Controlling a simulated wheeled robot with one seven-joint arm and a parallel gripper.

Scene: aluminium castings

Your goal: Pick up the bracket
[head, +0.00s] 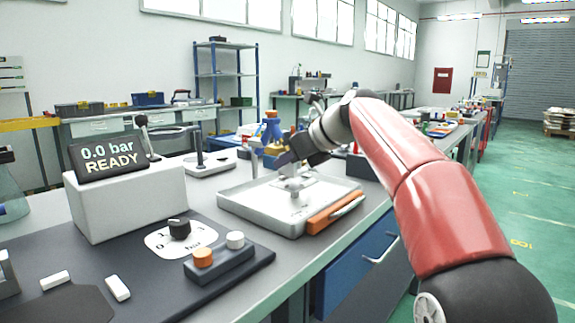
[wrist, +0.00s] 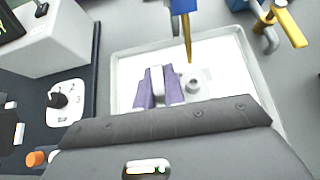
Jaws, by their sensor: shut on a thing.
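The bracket (wrist: 158,84) is a light grey cast part. In the wrist view its upright part stands between the two purple-grey fingers of my gripper (wrist: 158,98), which is shut on it. A round grey boss with a hole shows just right of the fingers; I cannot tell for sure that it belongs to the bracket. In the head view the bracket (head: 293,185) shows pale below my gripper (head: 291,168), over the shallow grey tray (head: 235,202). I cannot tell whether it touches the tray floor. The wrist housing hides the tray's near part.
A display box (head: 128,200), a gauge stand (head: 200,160) and a dark control panel (head: 225,260) lie to the left. The aisle at right is open.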

